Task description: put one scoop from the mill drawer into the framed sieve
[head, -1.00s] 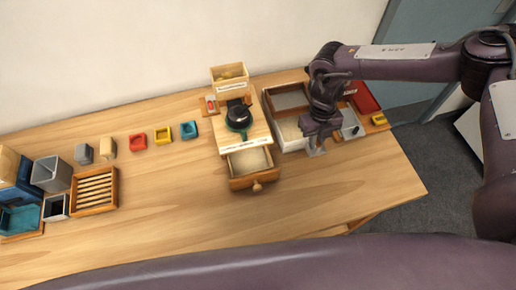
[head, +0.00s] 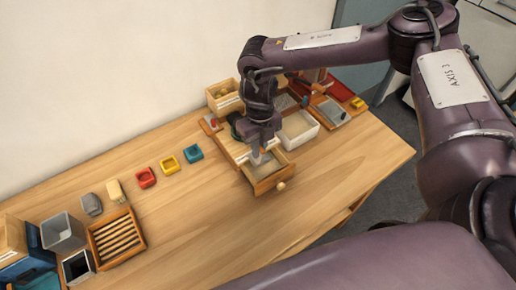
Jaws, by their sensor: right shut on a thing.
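The mill drawer (head: 283,173) is pulled open at the front of the wooden mill (head: 226,139) and has a round knob. Pale contents show inside it. My right gripper (head: 258,150) is over the drawer, shut on a small greyish thing that looks like a scoop (head: 257,159). Its tip is at or just above the drawer's contents; I cannot tell if it touches. The framed sieve (head: 284,102), grey with a wooden frame, is behind my right arm and partly hidden. My left gripper is not in view.
A white tray (head: 314,131) stands right of the drawer. A grey pan (head: 335,112) and a red tray (head: 338,88) lie farther right. Red, yellow and teal small boxes (head: 193,153) line the left, near a slatted rack (head: 132,248). The table front is clear.

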